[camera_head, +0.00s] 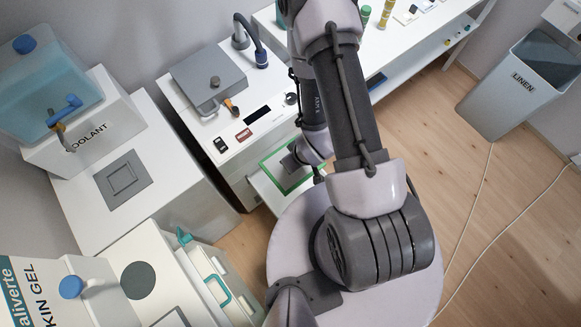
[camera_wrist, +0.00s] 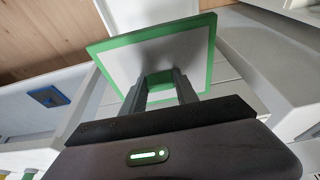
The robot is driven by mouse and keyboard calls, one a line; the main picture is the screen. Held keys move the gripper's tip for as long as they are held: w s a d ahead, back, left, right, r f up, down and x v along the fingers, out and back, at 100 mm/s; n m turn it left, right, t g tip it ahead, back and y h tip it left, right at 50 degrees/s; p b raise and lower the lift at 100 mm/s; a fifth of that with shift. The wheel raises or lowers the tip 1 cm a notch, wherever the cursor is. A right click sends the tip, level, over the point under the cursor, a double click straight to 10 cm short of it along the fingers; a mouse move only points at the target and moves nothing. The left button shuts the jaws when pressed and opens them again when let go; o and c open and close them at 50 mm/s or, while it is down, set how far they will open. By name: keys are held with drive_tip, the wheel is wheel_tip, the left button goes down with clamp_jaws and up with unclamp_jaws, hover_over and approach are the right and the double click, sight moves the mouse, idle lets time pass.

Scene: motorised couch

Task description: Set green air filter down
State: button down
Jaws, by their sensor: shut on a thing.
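The green air filter (camera_wrist: 157,55) is a flat panel with a green frame and a pale grey middle. In the wrist view my gripper (camera_wrist: 160,88) is shut on a green tab at its near edge, and the panel stretches away from the fingers. In the head view the filter (camera_head: 270,163) shows as a green-edged panel beside the white cabinet, partly hidden by my arm. The fingertips are hidden in the head view. I cannot tell whether the filter touches the pale surface around it.
A white cabinet (camera_head: 222,172) with a grey lid stands left of the filter. A coolant tank unit (camera_head: 75,130) is at the far left. A linen bin (camera_head: 515,90) stands at the right. The wooden floor (camera_head: 490,215) on the right is mostly clear, with thin cables across it.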

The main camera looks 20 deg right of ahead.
wheel_tip(320, 180, down, 23)
drive_tip(key=b, duration=1.2)
drive_tip(key=shift+d+f, duration=0.15)
drive_tip(key=c, duration=0.9)
unclamp_jaws()
drive_tip(key=shift+c, duration=0.2)
